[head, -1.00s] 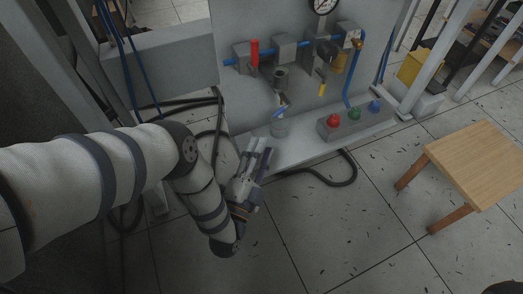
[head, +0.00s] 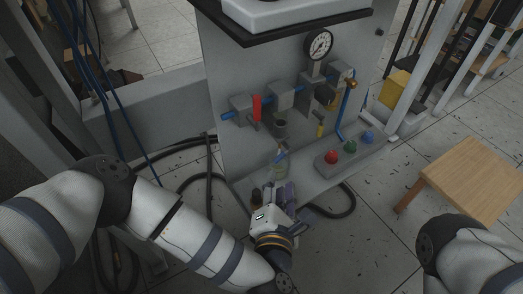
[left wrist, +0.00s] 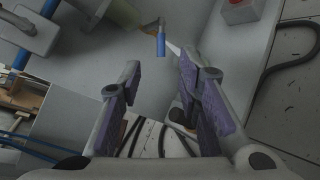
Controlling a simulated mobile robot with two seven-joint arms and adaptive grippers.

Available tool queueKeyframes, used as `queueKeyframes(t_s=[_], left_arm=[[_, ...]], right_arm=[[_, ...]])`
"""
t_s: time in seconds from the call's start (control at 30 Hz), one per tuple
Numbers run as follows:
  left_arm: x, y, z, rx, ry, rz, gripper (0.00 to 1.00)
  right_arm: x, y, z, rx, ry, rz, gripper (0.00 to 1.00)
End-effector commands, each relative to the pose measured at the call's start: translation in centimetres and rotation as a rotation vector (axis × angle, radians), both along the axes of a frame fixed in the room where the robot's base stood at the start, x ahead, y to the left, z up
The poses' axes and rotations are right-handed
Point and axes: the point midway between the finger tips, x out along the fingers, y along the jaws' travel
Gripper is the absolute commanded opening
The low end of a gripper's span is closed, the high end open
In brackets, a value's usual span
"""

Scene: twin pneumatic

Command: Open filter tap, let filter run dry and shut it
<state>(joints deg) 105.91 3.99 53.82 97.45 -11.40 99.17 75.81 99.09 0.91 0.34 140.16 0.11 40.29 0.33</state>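The filter (head: 280,129) is a dark grey cylinder on the upright grey panel. Below it is a small tap with a blue handle (head: 281,154), above a clear jar (head: 282,167) on the panel's ledge. My left gripper (head: 279,191) is just in front of the ledge, below the tap, and points up toward it. In the left wrist view, my left gripper (left wrist: 158,78) is open and empty. The blue handle (left wrist: 160,47) shows just beyond its fingertips, apart from them. An arm link of mine shows at the lower right, but my right gripper is out of view.
On the panel are a red handle (head: 257,107), a yellow handle (head: 320,129) and a pressure gauge (head: 318,44). Red (head: 331,156), green (head: 350,146) and blue (head: 367,137) buttons sit on a ledge box. A wooden stool (head: 475,172) stands at right. Hoses lie on the floor.

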Motion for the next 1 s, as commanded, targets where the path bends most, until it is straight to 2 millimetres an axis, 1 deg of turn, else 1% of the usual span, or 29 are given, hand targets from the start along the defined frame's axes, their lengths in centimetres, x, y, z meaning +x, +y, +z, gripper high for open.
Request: queueKeyframes(t_s=[0.07, 0.3, 0.4, 0.5, 0.63, 0.87, 0.9, 0.97, 1.0], left_arm=[[1.1, 0.0, -0.6, -0.005, -0.001, 0.003, 0.31], [7.0, 0.0, -2.6, 0.0, 0.0, 0.004, 0.31], [9.1, -0.1, -3.1, 0.001, 0.0, 0.003, 0.31], [10.5, -0.1, -3.4, 0.001, 0.0, 0.003, 0.31], [11.3, -0.1, -3.3, 0.001, -0.001, 0.002, 0.31], [11.4, -0.1, -3.1, 0.001, -0.002, 0.002, 0.31], [11.4, -0.1, -3.2, 0.001, -0.002, 0.002, 0.22], [11.4, -0.1, -3.2, 0.001, -0.002, 0.001, 0.09], [11.3, -0.1, -3.2, 0.001, -0.002, 0.001, 0.0]], right_arm=[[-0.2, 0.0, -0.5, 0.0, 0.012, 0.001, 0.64], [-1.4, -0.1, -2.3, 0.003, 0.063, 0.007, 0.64], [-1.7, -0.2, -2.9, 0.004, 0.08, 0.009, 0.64], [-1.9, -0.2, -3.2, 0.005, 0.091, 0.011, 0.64], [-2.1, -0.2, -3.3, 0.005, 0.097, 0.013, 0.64], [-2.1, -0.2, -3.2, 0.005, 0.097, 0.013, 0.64], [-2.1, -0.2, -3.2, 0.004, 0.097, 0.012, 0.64], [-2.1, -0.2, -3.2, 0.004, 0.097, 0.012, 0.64], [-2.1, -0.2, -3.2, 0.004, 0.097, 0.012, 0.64]])
